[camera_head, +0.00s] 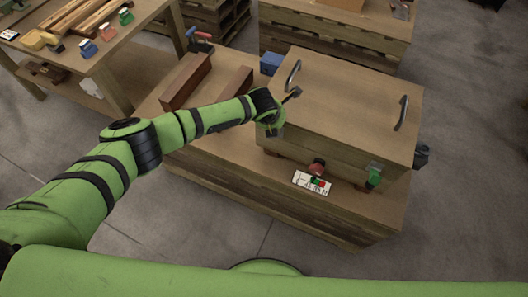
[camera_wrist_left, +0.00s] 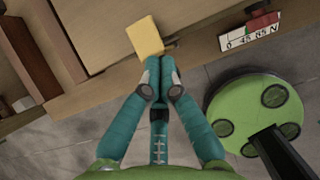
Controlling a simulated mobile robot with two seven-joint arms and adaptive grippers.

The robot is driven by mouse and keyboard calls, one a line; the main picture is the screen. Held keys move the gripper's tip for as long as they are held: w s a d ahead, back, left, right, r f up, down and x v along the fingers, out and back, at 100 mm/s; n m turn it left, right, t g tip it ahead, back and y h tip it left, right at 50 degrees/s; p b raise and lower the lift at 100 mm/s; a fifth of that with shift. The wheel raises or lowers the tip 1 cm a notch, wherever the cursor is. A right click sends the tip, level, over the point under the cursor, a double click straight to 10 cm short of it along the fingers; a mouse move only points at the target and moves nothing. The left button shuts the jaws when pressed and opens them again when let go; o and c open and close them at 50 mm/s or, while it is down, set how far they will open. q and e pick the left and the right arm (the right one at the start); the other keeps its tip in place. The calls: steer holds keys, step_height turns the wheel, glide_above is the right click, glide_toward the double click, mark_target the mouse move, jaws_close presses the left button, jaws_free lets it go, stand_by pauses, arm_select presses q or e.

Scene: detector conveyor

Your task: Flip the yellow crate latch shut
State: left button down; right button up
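The yellow crate latch (camera_wrist_left: 145,37) shows as a yellow block at the edge of the wooden crate in the left wrist view. In the head view it is hidden behind my left gripper. The wooden crate (camera_head: 335,95) has a lid with two dark handles. My left gripper (camera_wrist_left: 161,66) has its teal fingers together at the lower right of the yellow latch, with nothing visible between them. I cannot tell whether they touch it. In the head view my left gripper (camera_head: 272,122) is at the crate's front left corner. My right gripper is not in view.
A green latch (camera_head: 375,177) is on the crate's front right. A red part (camera_head: 317,166) and a white number card (camera_head: 312,183) are in front. Brown blocks (camera_head: 187,82) lie left of the crate. A side table (camera_head: 110,65) with small coloured items stands at upper left.

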arm_select(q)
steer(key=shift+w+r, duration=0.1)
steer(key=shift+w, duration=0.3)
stand_by(0.4)
